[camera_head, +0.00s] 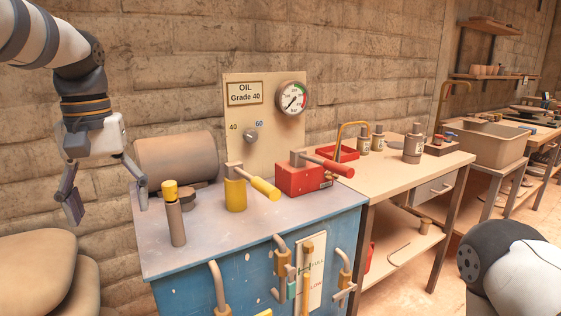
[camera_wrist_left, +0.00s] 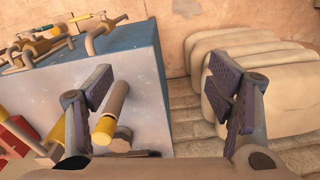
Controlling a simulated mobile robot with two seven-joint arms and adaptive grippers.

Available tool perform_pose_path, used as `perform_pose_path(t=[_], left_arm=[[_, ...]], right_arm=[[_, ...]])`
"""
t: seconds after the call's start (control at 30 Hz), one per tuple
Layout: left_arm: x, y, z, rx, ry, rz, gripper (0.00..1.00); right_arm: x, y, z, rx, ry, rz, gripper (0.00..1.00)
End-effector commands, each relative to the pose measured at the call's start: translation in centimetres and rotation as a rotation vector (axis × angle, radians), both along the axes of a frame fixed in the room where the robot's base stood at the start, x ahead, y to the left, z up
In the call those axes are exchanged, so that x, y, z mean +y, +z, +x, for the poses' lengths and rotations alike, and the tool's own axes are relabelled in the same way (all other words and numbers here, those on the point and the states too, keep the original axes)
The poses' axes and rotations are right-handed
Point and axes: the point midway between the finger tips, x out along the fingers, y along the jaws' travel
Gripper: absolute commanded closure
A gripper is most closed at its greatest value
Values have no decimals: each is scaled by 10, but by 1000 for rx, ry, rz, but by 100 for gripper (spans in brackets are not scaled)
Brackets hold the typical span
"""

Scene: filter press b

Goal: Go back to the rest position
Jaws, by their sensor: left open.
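My left gripper (camera_head: 108,198) hangs at the left of the head view, open and empty, beside the left edge of the blue machine (camera_head: 185,288). In the left wrist view its two fingers (camera_wrist_left: 172,108) are spread wide. A grey cylinder with a yellow cap (camera_head: 174,215) stands upright on the machine top, to the right of the gripper and apart from it. It also shows in the left wrist view (camera_wrist_left: 114,103), close to one finger. A white and dark part of my right arm (camera_head: 510,265) shows at the lower right; the right gripper is not visible.
Pale stacked sacks (camera_head: 45,270) lie below and left of my left gripper. The machine top carries a yellow-handled valve (camera_head: 236,192), a red-handled block (camera_head: 300,177) and a gauge panel (camera_head: 262,115). A wooden bench (camera_head: 392,170) stands to the right. A stone wall is behind.

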Motion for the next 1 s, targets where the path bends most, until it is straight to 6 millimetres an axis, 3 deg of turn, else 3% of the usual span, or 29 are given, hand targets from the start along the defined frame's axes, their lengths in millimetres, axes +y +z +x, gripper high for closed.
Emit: perform_pose_path(t=[0.1,0.17,0.27,0.37,0.4,0.47,0.5,0.6,0.73,0.83,1.0], left_arm=[[-9,-85,1,31,-50,-4,25],[-14,-131,-4,38,-77,-8,25],[-23,-212,-30,59,-124,-18,25],[-32,-292,-77,77,-172,-28,25],[-36,-321,-103,84,-192,-32,25],[-41,-359,-149,96,-221,-37,25],[-43,-379,-181,102,-239,-39,25],[-48,-407,-261,118,-284,-40,25],[-50,-410,-334,128,-329,-35,25],[-50,-406,-357,126,-346,-30,25],[-50,-405,-360,119,-351,-29,25]], right_arm=[[0,0,-1,2,0,0,100],[0,0,-1,2,0,0,100],[0,-1,1,-1,0,0,100],[0,-1,0,-1,0,0,100],[0,0,0,0,0,0,100],[0,0,0,1,0,0,100],[0,0,0,1,0,0,100],[0,0,0,1,0,0,100],[0,0,0,0,0,0,100],[0,0,0,-1,0,0,100],[0,0,0,0,0,0,100]])
